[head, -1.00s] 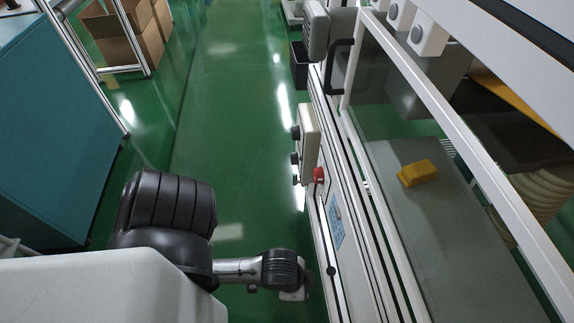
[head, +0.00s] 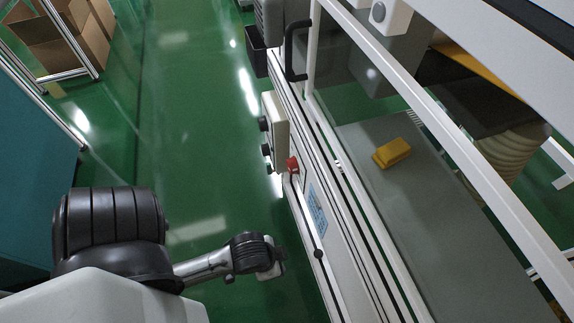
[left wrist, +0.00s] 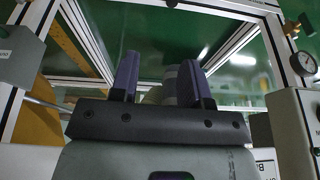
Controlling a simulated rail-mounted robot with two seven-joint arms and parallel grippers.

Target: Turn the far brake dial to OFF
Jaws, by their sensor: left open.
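A pale control box (head: 281,127) is fixed to the left side of the machine frame in the head view. Black dials stick out of its aisle side; the farthest one I see is the far dial (head: 264,123), with another dial (head: 266,149) nearer me. Their markings and settings cannot be read. My left gripper (head: 277,262) is low in the aisle beside the frame, nearer to me than the box and apart from it. In the left wrist view, my left gripper (left wrist: 160,80) has its two dark fingers spread, with nothing held between them. My right gripper is not in view.
A red button (head: 292,165) sits near the box. A yellow block (head: 391,153) lies on the grey machine bed (head: 400,215). A black handle (head: 297,50) juts out farther along. The left wrist view shows a pressure gauge (left wrist: 303,63). The green aisle floor (head: 190,130) is open.

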